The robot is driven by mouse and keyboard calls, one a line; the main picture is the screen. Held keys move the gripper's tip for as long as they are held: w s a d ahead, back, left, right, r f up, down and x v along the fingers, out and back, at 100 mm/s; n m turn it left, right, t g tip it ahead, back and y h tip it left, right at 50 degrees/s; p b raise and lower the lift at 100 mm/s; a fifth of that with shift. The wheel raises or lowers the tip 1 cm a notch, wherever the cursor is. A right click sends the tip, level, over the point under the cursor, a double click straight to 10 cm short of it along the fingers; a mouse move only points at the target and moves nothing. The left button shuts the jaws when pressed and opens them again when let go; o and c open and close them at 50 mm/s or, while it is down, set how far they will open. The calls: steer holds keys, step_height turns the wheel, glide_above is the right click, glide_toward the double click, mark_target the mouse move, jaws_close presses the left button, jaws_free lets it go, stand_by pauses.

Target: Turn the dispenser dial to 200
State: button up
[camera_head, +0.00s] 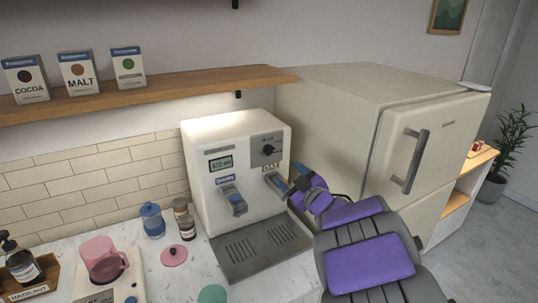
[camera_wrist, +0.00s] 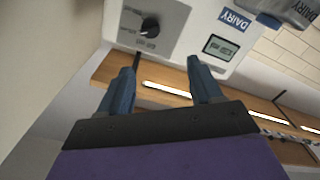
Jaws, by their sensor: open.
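The white dispenser (camera_head: 207,185) stands on the counter against the fridge. Its black dial (camera_head: 268,149) sits on a grey panel at the upper right of its front, above the OAT label. A small display (camera_head: 221,163) is to the left; its digits are too small to read surely. My gripper (camera_head: 292,178) is at the dispenser's right front, below and right of the dial. In the wrist view the picture is turned over: the dial (camera_wrist: 149,26) lies beyond my open fingers (camera_wrist: 160,72), apart from them. The display (camera_wrist: 221,48) shows too. Nothing is between the fingers.
Two levers (camera_head: 233,200) are on the dispenser front, above a drip tray (camera_head: 262,247); my gripper is close to the right one. A fridge (camera_head: 340,110) stands close on the right. A wooden shelf (camera_head: 190,87) with boxes runs above. Jars and a pink jug (camera_head: 103,260) are left.

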steer(key=b, duration=0.1)
glide_toward(269, 153)
steer(key=b+x, duration=0.1)
steer(key=x, duration=0.6)
steer(key=shift+s+a+f, duration=0.1)
steer(key=shift+w, duration=0.35)
steer(key=shift+w+d, duration=0.5)
steer(key=shift+d, duration=0.05)
steer(key=shift+w, duration=0.15)
steer(key=shift+a, duration=1.1)
steer(key=shift+c, duration=0.6)
steer(key=shift+d, duration=0.7)
steer(key=c, duration=0.5)
steer(key=shift+a+r, duration=0.15)
steer(key=shift+r, duration=0.1)
steer(key=c, duration=0.4)
